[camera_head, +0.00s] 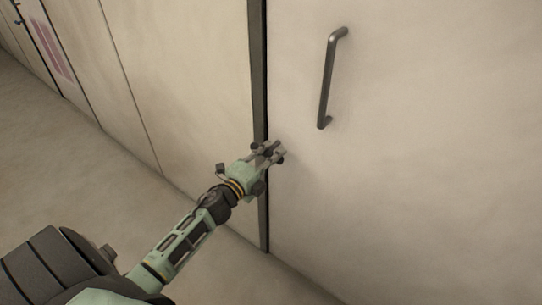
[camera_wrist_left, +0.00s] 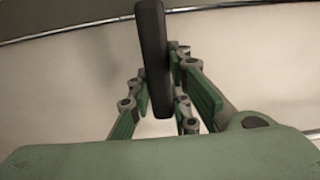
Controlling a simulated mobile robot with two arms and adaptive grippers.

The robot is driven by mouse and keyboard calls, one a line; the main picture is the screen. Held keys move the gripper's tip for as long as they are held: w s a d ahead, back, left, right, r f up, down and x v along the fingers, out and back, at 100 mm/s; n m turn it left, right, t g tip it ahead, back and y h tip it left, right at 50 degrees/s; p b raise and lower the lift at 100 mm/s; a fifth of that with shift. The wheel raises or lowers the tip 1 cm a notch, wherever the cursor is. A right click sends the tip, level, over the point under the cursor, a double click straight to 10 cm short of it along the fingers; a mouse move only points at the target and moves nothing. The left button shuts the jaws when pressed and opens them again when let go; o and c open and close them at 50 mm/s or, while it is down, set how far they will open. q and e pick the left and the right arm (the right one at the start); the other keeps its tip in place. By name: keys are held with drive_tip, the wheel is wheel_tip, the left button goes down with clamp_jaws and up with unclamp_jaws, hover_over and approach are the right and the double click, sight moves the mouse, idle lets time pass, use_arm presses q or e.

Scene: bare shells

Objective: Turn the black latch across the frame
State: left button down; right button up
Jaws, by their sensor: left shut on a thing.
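The black latch (camera_wrist_left: 153,60) shows in the left wrist view as a dark bar between the fingers of my left gripper (camera_wrist_left: 165,95), which is shut on it. In the head view my left gripper (camera_head: 276,151) is at the dark frame strip (camera_head: 258,70), by the door's left edge. There the gripper hides the latch. The pale door (camera_head: 430,150) is to the right of the strip and looks flush with the wall. My right gripper is in neither view.
A dark bar handle (camera_head: 326,85) stands out from the door, above and right of my left gripper. A pale panelled wall (camera_head: 190,80) runs to the left. The floor (camera_head: 60,150) in view is bare.

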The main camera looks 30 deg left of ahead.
use_arm(q)
drive_tip(key=shift+f, duration=0.1)
drive_tip(key=c, duration=1.6)
unclamp_jaws()
drive_tip(key=s, duration=0.8)
drive_tip(key=s+a, duration=0.1)
drive_tip(key=s, duration=0.3)
